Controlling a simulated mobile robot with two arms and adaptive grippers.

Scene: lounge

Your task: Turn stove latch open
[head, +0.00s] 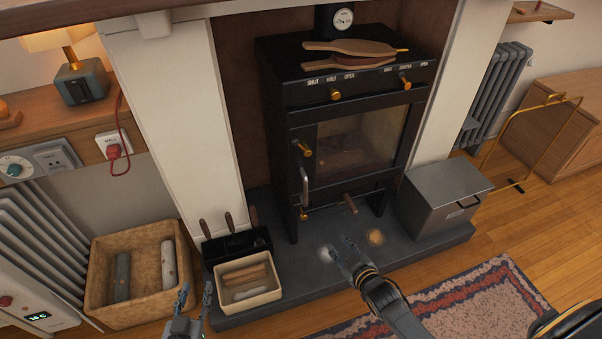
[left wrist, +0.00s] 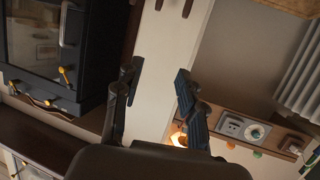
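The black stove (head: 300,122) stands in the fireplace with its glass door shut. A pale metal handle (head: 304,186) hangs upright at the door's left edge, with a brass knob (head: 305,150) above it; I cannot tell which one is the latch. The stove also shows in the left wrist view (left wrist: 88,50), at the left. My left gripper (head: 196,298) is low at the front left, open and empty, well away from the door; its spread fingers show in the left wrist view (left wrist: 155,95). My right gripper (head: 342,252) is open and empty above the hearth, below the stove.
A log basket (head: 100,300) and a small cream box of sticks (head: 272,298) stand at the left, with a black tool holder (head: 240,245) behind the box. A grey metal box (head: 440,205) stands right of the stove. Bellows (head: 350,46) lie on top of the stove.

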